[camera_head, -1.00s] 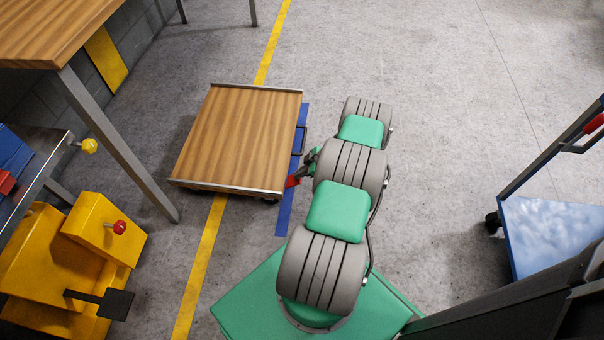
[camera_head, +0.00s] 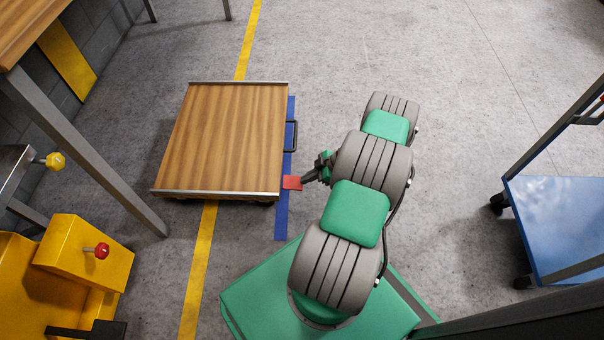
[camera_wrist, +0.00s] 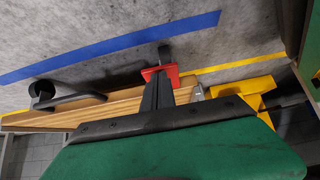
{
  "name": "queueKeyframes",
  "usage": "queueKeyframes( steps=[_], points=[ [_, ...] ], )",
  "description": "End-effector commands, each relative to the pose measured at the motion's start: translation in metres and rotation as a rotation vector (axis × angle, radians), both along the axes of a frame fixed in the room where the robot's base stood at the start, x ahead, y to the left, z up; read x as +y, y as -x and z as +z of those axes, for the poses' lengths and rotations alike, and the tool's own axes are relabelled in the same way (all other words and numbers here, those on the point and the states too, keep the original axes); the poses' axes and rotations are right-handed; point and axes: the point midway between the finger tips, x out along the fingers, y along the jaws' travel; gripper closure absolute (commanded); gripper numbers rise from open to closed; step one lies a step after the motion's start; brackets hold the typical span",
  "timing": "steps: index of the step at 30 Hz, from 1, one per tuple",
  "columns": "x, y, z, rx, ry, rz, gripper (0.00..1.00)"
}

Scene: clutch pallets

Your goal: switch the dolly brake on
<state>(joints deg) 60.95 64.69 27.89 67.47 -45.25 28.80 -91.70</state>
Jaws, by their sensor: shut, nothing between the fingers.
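The dolly (camera_head: 222,140) has a wooden deck with metal end strips and stands on the floor in the head view. Its red brake pedal (camera_head: 292,182) sticks out at the near right corner. The pedal also shows in the wrist view (camera_wrist: 168,71), with a dark wheel-like part just beyond it. My gripper (camera_head: 306,180) is shut and empty at the pedal's right side. In the wrist view its dark fingers (camera_wrist: 158,92) reach up to the red pedal and overlap it. I cannot tell whether they touch it. A black handle (camera_head: 291,136) is on the dolly's right side.
A blue floor line (camera_head: 281,215) runs beside the dolly and a yellow line (camera_head: 198,265) passes under it. A table leg (camera_head: 85,150) and yellow equipment (camera_head: 85,255) stand at left. A blue cart (camera_head: 560,220) stands at right. Floor beyond the dolly is clear.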

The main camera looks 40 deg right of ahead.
Motion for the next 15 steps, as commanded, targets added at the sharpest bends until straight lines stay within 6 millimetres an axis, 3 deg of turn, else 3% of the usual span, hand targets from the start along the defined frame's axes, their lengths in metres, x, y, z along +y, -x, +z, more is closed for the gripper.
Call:
queueKeyframes(
  steps=[3,15],
  points=[
    [0.003,0.0,-0.011,0.0,0.0,0.011,1.0],
    [0.009,-0.002,-0.022,0.001,0.001,0.024,1.0]
  ],
)
